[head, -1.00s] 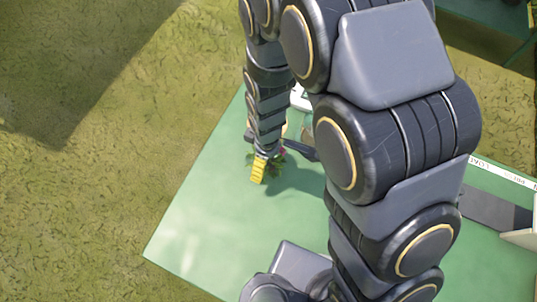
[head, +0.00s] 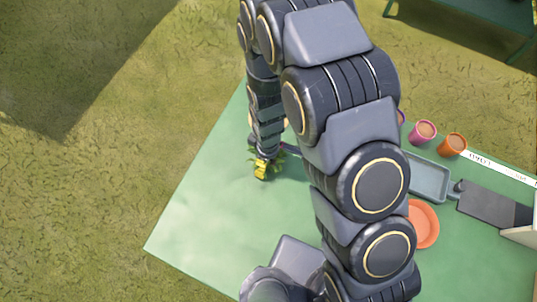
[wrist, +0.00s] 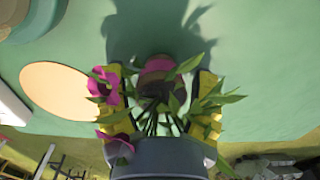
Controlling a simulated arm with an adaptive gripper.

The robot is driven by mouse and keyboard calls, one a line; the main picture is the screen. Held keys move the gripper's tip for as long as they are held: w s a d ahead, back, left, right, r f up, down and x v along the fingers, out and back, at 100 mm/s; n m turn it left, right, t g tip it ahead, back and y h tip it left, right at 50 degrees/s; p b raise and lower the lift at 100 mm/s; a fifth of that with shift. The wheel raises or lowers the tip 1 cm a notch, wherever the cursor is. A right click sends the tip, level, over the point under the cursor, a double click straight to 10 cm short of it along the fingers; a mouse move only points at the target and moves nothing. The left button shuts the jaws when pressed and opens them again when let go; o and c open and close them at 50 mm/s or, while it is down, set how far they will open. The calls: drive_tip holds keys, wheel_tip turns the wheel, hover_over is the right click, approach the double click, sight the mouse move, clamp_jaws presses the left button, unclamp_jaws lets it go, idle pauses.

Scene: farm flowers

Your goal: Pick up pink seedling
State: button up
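The pink seedling (wrist: 103,84) shows in the wrist view, with pink blooms at the left and green leaves spreading over both fingers. Its pink-and-brown base (wrist: 158,68) lies between the yellow fingertips. My gripper (wrist: 160,72) is open around it, with a visible gap on each side of the base. Leaves partly hide both fingers. In the head view my gripper (head: 263,172) is low over the green table, with green leaves showing around the yellow fingers. The blooms are not clear there, and my arm hides much of the area.
The green table (head: 205,225) is clear to the left and front of the gripper. At the right are a magenta pot (head: 424,132), an orange pot (head: 453,145), a grey tray (head: 430,178), an orange dish (head: 424,224) and a dark trowel-like tool (head: 490,206).

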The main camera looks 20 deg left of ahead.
drive_tip(key=c, duration=0.7)
